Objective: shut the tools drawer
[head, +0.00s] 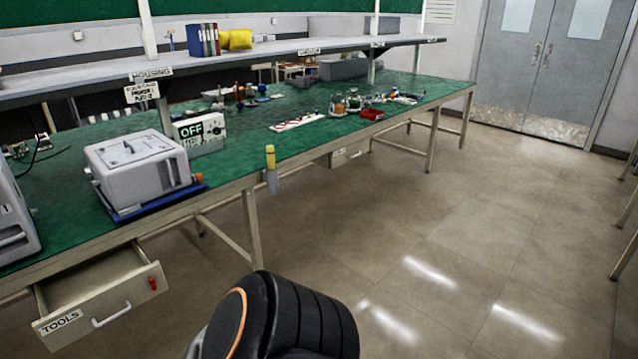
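The tools drawer (97,306) hangs under the green workbench at the lower left. It is pulled out, and its inside shows as a bare tan bottom. Its front carries a TOOLS label (61,322), a pale bar handle (112,314) and a small red part (153,283). A dark rounded arm part of mine with an orange ring stands at the bottom centre, to the right of the drawer and apart from it in the picture. Neither of my grippers shows.
The workbench (240,166) runs from the left to the back right. A yellow-topped holder (271,170) hangs at the bench edge. Another drawer (346,154) is farther along. The floor (440,230) to the right is clear.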

